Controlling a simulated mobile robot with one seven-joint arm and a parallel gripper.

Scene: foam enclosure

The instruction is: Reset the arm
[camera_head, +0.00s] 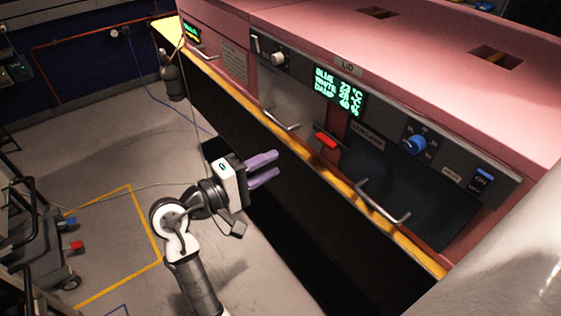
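My gripper (264,170) is at the end of my arm (187,235), left of the picture's middle. Its two purple fingers are apart with a gap between them, and nothing shows between them. The fingers point right, toward the dark lower front of the pink machine (435,55). The gripper appears apart from the machine, though the exact distance is hard to tell. My arm rises from the bottom edge and bends at the white and black joints.
The machine's front carries a lit display (339,91), a red handle (326,139), a blue knob (415,145) and metal bar handles (382,203). A yellow edge (290,146) runs below. A cart (40,245) stands left. The floor (110,170) between is mostly clear.

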